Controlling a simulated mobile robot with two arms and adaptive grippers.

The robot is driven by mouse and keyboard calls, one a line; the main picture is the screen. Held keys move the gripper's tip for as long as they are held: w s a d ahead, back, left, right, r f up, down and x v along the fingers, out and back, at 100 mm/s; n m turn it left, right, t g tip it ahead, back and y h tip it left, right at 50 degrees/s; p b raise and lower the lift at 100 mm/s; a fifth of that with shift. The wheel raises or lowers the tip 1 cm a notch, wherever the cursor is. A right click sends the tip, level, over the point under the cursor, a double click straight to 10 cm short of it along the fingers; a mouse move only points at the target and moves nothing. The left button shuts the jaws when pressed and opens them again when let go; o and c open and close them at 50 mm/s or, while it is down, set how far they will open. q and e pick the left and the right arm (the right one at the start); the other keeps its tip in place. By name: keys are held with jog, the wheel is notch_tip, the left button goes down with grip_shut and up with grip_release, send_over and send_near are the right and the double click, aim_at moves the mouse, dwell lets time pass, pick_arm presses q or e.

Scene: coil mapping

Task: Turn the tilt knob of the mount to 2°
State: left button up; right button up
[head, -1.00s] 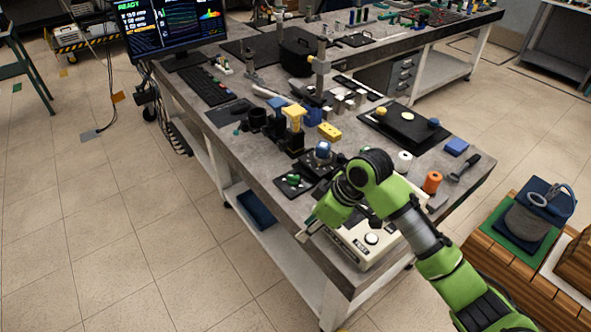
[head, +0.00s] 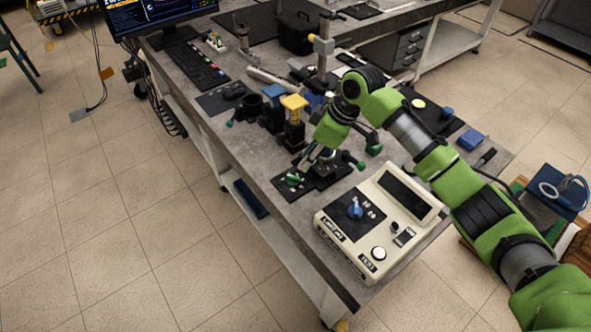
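My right arm comes in from the right over the bench. Its gripper (head: 314,160) points down at a low black mount (head: 330,178) near the bench's front edge. The fingers are small and partly covered by the wrist, so I cannot tell whether they are open or shut, or touching the mount. The wrist hides most of the mount's upper part, and I cannot make out a tilt knob or scale. A small black plate with a green knob (head: 293,180) lies just left of the mount. My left gripper is not in view.
A keyboard (head: 196,65) and monitor are at the back left.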

aim_at(293, 176)
jog(key=x, duration=0.6)
jog(key=shift+w+f+p, duration=0.1)
jog(key=shift+w+p, duration=0.15)
jog(key=shift+p, duration=0.15)
jog(key=x, duration=0.2)
jog(key=shift+f, duration=0.4)
jog(key=shift+a+f, duration=0.15)
jog(key=shift+f, duration=0.15)
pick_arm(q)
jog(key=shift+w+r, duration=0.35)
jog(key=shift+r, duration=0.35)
pick_arm(e)
grip_shut()
